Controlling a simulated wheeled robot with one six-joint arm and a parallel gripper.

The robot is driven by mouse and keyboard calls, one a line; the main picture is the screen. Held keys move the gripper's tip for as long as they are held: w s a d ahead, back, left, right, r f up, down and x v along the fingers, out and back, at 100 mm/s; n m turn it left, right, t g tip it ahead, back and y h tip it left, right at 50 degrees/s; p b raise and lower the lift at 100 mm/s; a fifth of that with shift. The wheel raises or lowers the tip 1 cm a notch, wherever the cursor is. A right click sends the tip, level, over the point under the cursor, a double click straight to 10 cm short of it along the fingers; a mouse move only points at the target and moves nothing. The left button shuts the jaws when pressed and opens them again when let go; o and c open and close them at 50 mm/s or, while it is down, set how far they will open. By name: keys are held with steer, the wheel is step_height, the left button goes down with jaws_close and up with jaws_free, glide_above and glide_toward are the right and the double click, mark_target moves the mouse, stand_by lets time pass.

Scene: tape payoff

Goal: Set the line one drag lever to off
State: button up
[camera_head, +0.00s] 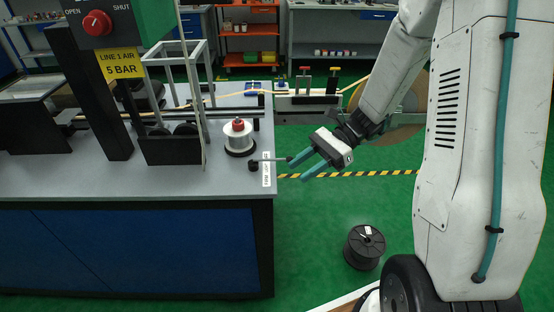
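A small drag lever sits at the right edge of the grey bench top. Its dark pivot (254,166) is beside a white label (266,174), whose print is too small to read. Its thin arm (277,159) points right, over the bench edge, toward my gripper (296,172). My gripper has two teal fingers, spread apart and pointing down-left, with nothing seen held between them. The upper fingertip is at the lever's outer end in the picture; I cannot tell whether they touch.
A white spool with a red knob (238,126) stands on the bench (215,182) behind the lever. A green box with a red knob (97,23) and a yellow "LINE 1 AIR 5 BAR" sign (121,63) stand left. A black spool (364,247) is on the green floor.

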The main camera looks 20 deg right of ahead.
mark_target(286, 159)
steer(key=w+d+f+m+t+y, duration=0.3)
steer(key=w+d+f+m+t, duration=0.2)
steer(key=w+f+m+t, duration=0.45)
steer(key=shift+m+g, duration=0.65)
steer(key=shift+g, duration=0.2)
steer(key=shift+w+a+r, duration=0.4)
steer(key=shift+a+r, duration=0.1)
steer(key=shift+a, duration=0.8)
steer(key=shift+w+a+r, duration=0.35)
steer(key=shift+a+r, duration=0.15)
steer(key=shift+a, duration=0.8)
steer(key=shift+w+a+r, duration=0.4)
steer(key=shift+a+r, duration=0.1)
steer(key=shift+a, duration=0.8)
steer(key=shift+c, duration=0.3)
jaws_close()
